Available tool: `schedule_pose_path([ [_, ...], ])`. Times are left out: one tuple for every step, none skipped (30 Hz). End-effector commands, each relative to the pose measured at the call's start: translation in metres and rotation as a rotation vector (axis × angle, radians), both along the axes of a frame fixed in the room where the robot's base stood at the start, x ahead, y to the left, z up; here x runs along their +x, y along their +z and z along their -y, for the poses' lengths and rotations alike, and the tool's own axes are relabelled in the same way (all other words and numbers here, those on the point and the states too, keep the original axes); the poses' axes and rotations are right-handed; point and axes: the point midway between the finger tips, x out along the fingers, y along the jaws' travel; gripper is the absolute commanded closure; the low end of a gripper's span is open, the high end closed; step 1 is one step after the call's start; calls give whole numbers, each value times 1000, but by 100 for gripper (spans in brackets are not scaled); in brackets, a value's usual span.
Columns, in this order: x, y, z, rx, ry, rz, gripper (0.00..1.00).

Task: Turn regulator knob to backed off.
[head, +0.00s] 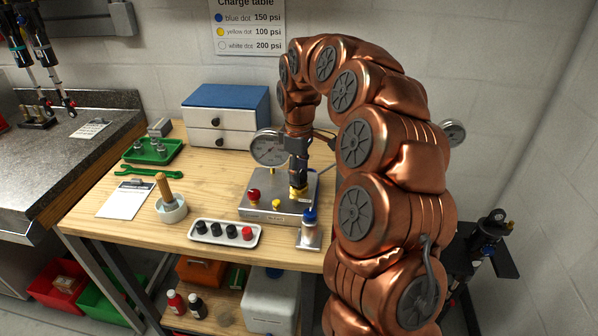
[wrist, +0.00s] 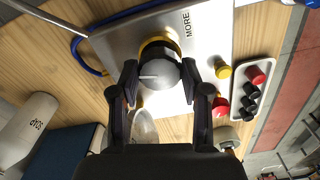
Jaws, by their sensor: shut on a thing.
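The regulator knob (wrist: 158,72) has a pale grey top with a white pointer line and a yellow collar. It stands on a metal panel (wrist: 205,60), beside the printed word MORE. My gripper (wrist: 160,80) is shut on the knob, one finger on each side.
A red knob (head: 254,195) and a small yellow knob (head: 276,205) are on the same box. A white tray with several caps (head: 224,243) and a blue-topped part (head: 309,229) are in front. A blue-topped drawer unit (head: 226,115) is behind.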

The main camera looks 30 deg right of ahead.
Motion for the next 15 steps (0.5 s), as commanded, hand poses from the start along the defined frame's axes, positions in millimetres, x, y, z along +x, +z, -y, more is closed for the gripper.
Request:
schedule_pose_path([
  [-1,-1,0,1,34,-5,88],
  [-1,-1,0,1,55,-5,88],
  [-1,-1,0,1,80,-5,88],
  [-1,-1,0,1,97,-5,88],
  [-1,-1,0,1,115,-5,88],
  [-1,-1,0,1,135,-5,88],
  [-1,-1,0,1,149,-5,88],
  [-1,-1,0,1,162,-5,88],
  [-1,-1,0,1,178,-5,88],
  [-1,-1,0,1,188,-5,88],
  [-1,-1,0,1,198,-5,88],
  [-1,-1,0,1,209,-5,88],
  [-1,-1,0,1,215,-5,88],
  [-1,-1,0,1,221,-5,88],
  [-1,-1,0,1,229,-5,88],
])
